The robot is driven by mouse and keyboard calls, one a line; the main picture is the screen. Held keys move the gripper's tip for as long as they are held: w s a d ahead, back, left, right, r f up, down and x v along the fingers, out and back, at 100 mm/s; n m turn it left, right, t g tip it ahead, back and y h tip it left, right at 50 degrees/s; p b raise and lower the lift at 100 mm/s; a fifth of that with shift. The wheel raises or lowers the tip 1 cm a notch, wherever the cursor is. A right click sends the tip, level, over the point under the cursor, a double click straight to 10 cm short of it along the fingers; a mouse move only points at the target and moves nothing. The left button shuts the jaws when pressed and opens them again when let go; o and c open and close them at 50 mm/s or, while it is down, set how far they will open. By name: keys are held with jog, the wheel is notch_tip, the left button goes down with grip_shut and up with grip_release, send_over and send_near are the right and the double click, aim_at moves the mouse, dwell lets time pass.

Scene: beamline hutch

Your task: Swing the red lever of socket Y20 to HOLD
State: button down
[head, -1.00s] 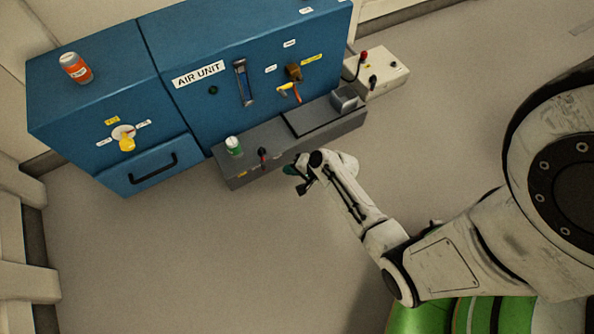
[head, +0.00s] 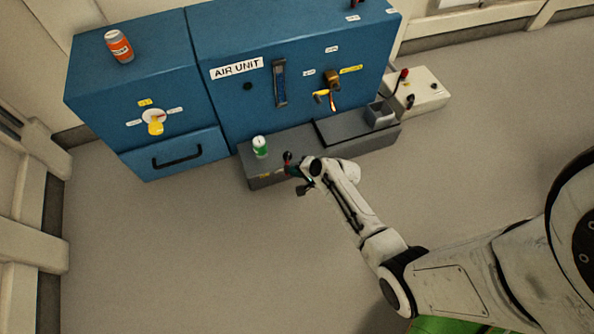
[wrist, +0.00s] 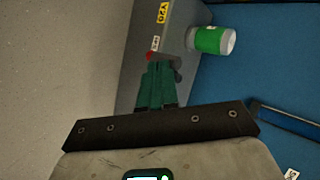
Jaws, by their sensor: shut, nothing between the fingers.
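The red lever (head: 288,159) of the socket stands on the near left part of the grey ledge (head: 340,150), with a dark knob on top. In the wrist view the yellow Y20 tag (wrist: 162,12) and a small white label (wrist: 155,43) lie just beyond the lever, whose red part (wrist: 149,55) shows at the fingertips. The white label's wording is too small to read. My gripper (head: 293,172) has green fingers, shut and empty, right beside the lever. In the wrist view the fingertips (wrist: 158,66) partly cover the lever; I cannot tell whether they touch it.
A green and white can (head: 260,147) stands on the ledge close to the lever. A white box (head: 425,92) stands right. The floor in front is clear.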

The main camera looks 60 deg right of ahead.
jog(key=shift+m+h, duration=0.5)
jog(key=shift+m, duration=0.1)
jog(key=shift+w+a+p, duration=1.55)
jog(key=shift+w+p, duration=0.25)
jog(key=shift+p, duration=0.15)
jog(key=shift+d, duration=0.1)
